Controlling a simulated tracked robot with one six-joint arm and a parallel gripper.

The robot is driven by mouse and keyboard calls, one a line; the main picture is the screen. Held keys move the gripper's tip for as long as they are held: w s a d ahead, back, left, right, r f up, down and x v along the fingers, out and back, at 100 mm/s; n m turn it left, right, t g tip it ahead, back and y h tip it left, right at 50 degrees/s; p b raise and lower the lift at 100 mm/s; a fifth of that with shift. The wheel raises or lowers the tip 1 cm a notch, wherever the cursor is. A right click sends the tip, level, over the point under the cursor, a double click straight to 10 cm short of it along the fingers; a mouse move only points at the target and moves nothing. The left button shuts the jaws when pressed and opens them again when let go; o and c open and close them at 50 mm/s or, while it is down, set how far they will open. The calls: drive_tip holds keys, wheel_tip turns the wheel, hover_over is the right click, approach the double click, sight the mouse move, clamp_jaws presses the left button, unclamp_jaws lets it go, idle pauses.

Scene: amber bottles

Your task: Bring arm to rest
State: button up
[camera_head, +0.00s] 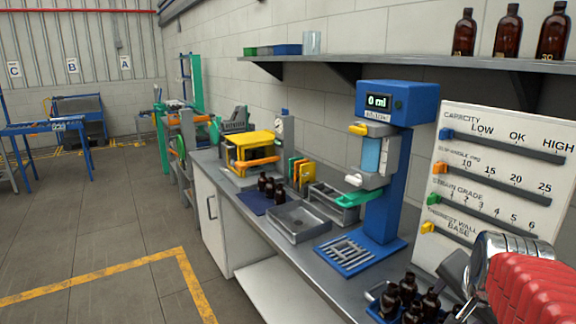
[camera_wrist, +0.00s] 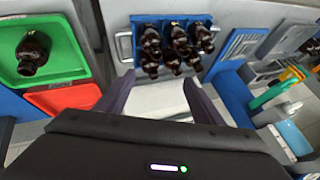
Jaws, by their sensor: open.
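My gripper (camera_wrist: 158,82) is open, with its two dark fingers apart and nothing between them in the wrist view. A pale surface shows between the fingers. In the head view my red arm fills the lower right corner, and the fingertips cannot be made out there. Several amber bottles (camera_wrist: 180,46) stand in a blue tray (camera_wrist: 137,20) beyond the fingertips, apart from them. The group of bottles (camera_head: 408,297) also shows at the bench's front in the head view. A single dark bottle (camera_wrist: 32,52) is in a green tray (camera_wrist: 72,62) on the left.
A red tray (camera_wrist: 62,98) lies below the green one. A blue dispenser (camera_head: 398,105) stands on the bench, with a shallow metal tray (camera_head: 298,222) to its left. A slider board (camera_head: 495,165) stands close behind my arm. More bottles (camera_head: 508,32) stand on the shelf (camera_head: 430,62). The left floor is open.

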drive_tip(key=s+a+f+n+y, duration=0.1)
drive_tip(key=s+a+n, duration=0.3)
drive_tip(key=a+n, duration=0.3)
drive_tip(key=s+a+f+n+y, duration=0.2)
drive_tip(key=s+a+n, duration=0.2)
drive_tip(key=a, duration=1)
drive_tip(key=n, duration=0.2)
drive_tip(key=shift+s+f+n, duration=0.15)
drive_tip(key=shift+s+n, duration=0.05)
drive_tip(key=shift+n, duration=0.2)
